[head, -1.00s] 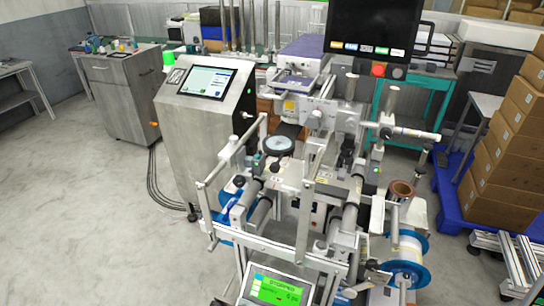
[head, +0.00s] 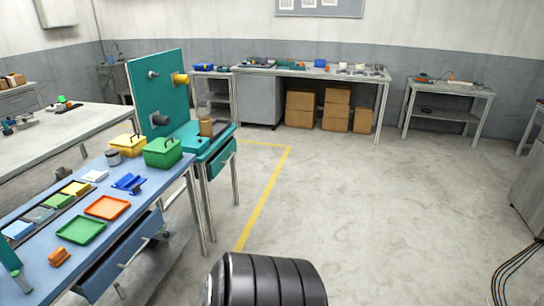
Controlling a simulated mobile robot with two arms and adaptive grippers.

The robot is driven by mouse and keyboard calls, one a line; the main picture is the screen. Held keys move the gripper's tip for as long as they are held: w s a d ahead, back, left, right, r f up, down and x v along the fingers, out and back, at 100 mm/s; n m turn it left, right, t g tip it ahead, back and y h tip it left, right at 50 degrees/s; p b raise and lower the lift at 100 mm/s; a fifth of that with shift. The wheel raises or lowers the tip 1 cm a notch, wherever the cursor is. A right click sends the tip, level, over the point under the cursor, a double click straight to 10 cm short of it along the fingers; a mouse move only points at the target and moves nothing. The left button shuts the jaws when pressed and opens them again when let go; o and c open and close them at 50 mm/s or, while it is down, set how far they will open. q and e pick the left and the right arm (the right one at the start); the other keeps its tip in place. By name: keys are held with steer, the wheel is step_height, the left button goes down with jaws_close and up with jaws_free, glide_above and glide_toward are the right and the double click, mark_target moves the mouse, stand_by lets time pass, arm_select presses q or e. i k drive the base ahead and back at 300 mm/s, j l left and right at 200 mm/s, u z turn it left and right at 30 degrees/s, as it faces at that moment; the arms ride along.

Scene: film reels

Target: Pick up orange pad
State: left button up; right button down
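A small orange block (head: 59,257) lies at the front left of the blue-topped workbench (head: 168,205), near the bench edge; it may be the orange pad. A shallow orange tray (head: 107,207) lies farther back on the same bench, next to a green tray (head: 81,230). Neither gripper is in view, so I cannot see whether they are open or shut.
A blue holder (head: 129,183), green box (head: 163,152) and yellow box (head: 128,145) stand farther back on the bench. An open drawer (head: 125,258) juts from its front. Open floor (head: 335,205) lies to the right.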

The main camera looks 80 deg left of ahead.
mark_target(56, 258)
steer(key=u, duration=1.05)
steer(key=l+u, duration=0.1)
steer(key=u, duration=1.5)
steer(key=k+u, duration=0.1)
steer(key=u, duration=1.45)
steer(key=z, duration=3.75)
steer(key=u, duration=3.75)
